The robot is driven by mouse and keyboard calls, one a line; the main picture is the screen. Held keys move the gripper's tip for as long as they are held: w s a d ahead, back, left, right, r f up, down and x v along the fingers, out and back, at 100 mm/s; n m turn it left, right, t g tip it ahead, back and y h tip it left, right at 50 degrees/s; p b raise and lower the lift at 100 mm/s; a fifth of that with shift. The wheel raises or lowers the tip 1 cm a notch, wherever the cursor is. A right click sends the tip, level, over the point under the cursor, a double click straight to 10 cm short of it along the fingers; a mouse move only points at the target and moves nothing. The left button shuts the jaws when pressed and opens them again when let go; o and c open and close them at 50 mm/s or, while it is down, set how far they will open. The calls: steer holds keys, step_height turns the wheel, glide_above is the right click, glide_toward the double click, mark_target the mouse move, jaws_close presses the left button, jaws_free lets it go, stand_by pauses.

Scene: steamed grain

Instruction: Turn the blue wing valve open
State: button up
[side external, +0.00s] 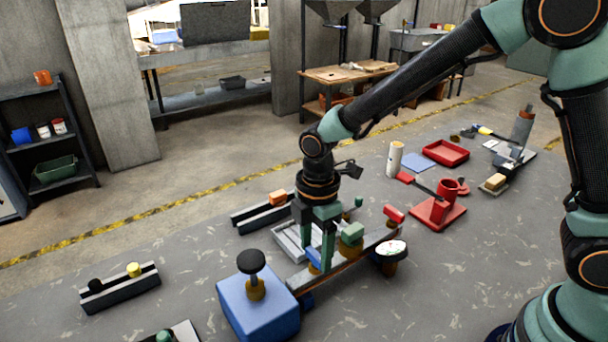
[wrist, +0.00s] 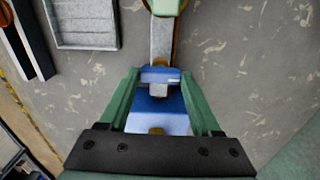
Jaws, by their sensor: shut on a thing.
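The blue wing valve (side external: 314,258) sits on a long metal pipe or rail (side external: 345,268) near the middle of the bench. My gripper (side external: 322,262) points down over it, with green fingers either side of the wing. In the wrist view, my gripper (wrist: 159,76) is shut on the blue wing (wrist: 160,74), which lies crosswise to the rail (wrist: 162,42). The valve's stem and lower body are largely hidden. A green block-like handle (side external: 351,234) and a red handle (side external: 394,213) stand further along the same rail.
A blue box with a black knob (side external: 258,305) stands close at the rail's near end. A round gauge (side external: 390,248) is beside the rail. A grey tray (side external: 286,243) lies behind my gripper. A red fixture (side external: 437,211) stands to the right.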

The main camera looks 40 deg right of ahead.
mark_target(316, 254)
steer(key=m, duration=0.8)
steer(key=shift+m, duration=0.4)
steer(key=m, duration=0.4)
steer(key=shift+m, duration=2.3)
steer(key=o, duration=1.4)
step_height(316, 254, up, 12)
steer(key=shift+r, duration=0.1)
